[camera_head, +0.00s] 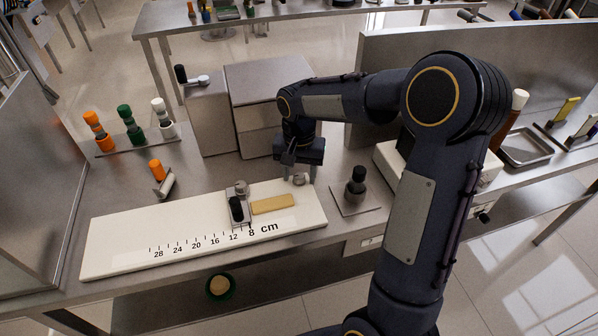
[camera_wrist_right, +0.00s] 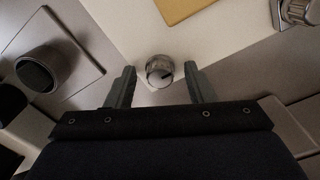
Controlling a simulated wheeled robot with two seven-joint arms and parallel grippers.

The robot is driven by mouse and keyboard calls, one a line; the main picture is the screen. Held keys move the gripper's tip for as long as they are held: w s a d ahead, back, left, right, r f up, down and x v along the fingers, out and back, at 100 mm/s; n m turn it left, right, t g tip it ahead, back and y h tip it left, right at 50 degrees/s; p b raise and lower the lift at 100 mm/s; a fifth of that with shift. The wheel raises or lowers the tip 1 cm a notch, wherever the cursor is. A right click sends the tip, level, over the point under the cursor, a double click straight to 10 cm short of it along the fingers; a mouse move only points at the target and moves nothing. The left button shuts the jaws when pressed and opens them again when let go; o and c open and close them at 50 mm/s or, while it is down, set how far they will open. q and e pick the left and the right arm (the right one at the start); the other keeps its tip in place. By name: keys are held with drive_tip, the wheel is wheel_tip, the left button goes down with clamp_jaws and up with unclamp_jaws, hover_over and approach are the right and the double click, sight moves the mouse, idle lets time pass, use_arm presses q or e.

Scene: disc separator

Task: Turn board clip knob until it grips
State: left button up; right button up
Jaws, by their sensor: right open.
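The white board (camera_head: 130,240) with a centimetre scale lies along the front of the metal bench. A small round metal knob (camera_head: 299,179) sits at its back right edge; it also shows in the right wrist view (camera_wrist_right: 160,69). My right gripper (camera_head: 299,176) is open and points down at the knob. In the right wrist view its fingers (camera_wrist_right: 160,78) stand on either side of the knob, with a gap visible on both sides. Whether the knob is level with the fingertips I cannot tell. My left gripper is not in view.
A tan block (camera_head: 273,204) and a metal slide with a black handle (camera_head: 237,208) are on the board. A black-knobbed post on a square plate (camera_head: 356,188) stands right of the board. Grey cabinets (camera_head: 268,92) stand behind. Orange, green and white-topped items stand at the left.

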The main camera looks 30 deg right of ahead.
drive_tip(key=shift+c, duration=0.2)
drive_tip(key=c, duration=0.9)
drive_tip(key=shift+c, duration=0.2)
drive_tip(key=shift+n, duration=0.3)
drive_tip(key=n, duration=0.3)
drive_tip(key=shift+r+n+p, duration=0.1)
drive_tip(key=shift+n+p, duration=0.2)
drive_tip(key=shift+p, duration=0.05)
drive_tip(key=n, duration=0.4)
drive_tip(key=shift+n+p, duration=0.3)
drive_tip(key=shift+p, duration=0.05)
drive_tip(key=n, duration=0.4)
drive_tip(key=shift+p, duration=0.4)
drive_tip(key=shift+n+p, duration=0.4)
drive_tip(key=shift+n, duration=2.1)
drive_tip(key=shift+w, duration=0.1)
